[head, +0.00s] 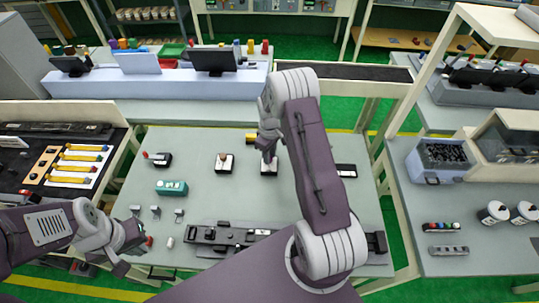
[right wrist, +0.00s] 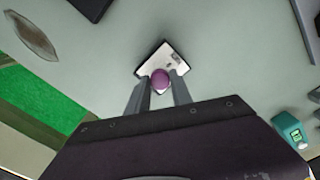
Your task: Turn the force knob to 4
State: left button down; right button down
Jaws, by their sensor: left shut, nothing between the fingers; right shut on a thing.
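My right gripper (right wrist: 158,90) is shut on a purple round knob (right wrist: 160,78) in the right wrist view. The knob sits on a small white-faced, dark-edged unit (right wrist: 168,58); its markings are too small to read. In the head view my right gripper (head: 268,148) points down onto this unit (head: 269,170) on the grey table, and the knob is hidden by the fingers. My left gripper (head: 128,250) is shut and empty at the table's front left edge, away from the knob.
A similar unit with a brown knob (head: 224,160) stands to the left. A teal device (head: 172,187), a lever unit (head: 159,158) and small metal clips (head: 155,211) are further left. A dark rail fixture (head: 225,236) lies in front.

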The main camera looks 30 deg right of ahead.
jog(key=shift+w+r, duration=0.1)
jog(key=shift+w, duration=0.05)
jog(key=c, duration=1.1)
grip_release()
jog(key=shift+c, duration=0.2)
notch_tip(320, 180, up, 8)
jog(key=shift+f+b, duration=0.1)
jog(key=shift+b, duration=0.95)
jog(key=shift+r, duration=0.6)
